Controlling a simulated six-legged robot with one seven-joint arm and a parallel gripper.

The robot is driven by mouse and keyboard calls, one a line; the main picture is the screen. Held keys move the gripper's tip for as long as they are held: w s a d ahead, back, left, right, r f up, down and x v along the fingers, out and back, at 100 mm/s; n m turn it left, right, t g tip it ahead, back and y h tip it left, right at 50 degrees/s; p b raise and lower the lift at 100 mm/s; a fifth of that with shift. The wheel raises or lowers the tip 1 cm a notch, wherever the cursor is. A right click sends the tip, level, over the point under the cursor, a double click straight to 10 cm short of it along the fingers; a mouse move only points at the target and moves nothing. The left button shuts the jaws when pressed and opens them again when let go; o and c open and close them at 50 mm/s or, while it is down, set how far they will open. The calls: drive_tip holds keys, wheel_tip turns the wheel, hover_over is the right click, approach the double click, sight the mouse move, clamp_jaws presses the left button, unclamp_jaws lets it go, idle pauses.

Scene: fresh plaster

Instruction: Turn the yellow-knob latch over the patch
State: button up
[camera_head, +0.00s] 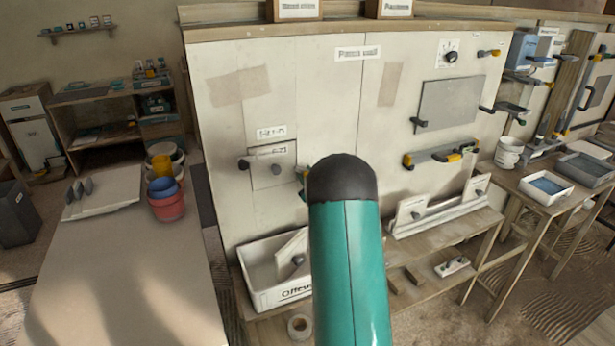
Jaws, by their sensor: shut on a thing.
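The patch (266,169) is a pale square plate with a dark knob, set upright in the wall panel left of centre. A latch with a dark knob (243,164) is at its left edge. At its right edge is a small yellow spot of the yellow-knob latch (299,170), mostly hidden. My gripper (304,180) shows only as a dark and teal sliver there, shut on this latch; my teal arm with its black cap hides the rest. The latch's exact angle cannot be told.
An offcut bin (268,293) with a plate in it stands below the patch. A grey plate (449,103) and a yellow-ended tool (440,155) are on the wall at right. Stacked coloured buckets (166,205) stand on the left table. A tape roll (300,326) lies low in front.

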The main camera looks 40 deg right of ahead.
drive_tip(key=n, duration=0.3)
drive_tip(key=shift+a+n, duration=0.1)
drive_tip(key=shift+n, duration=0.3)
drive_tip(key=shift+f+n, duration=0.1)
drive_tip(key=shift+n, duration=1.6)
drive_tip(key=o, duration=1)
drive_tip(key=shift+s, duration=0.1)
drive_tip(key=v, duration=1.3)
drive_tip(key=shift+s+a, duration=0.15)
drive_tip(key=shift+s, duration=0.15)
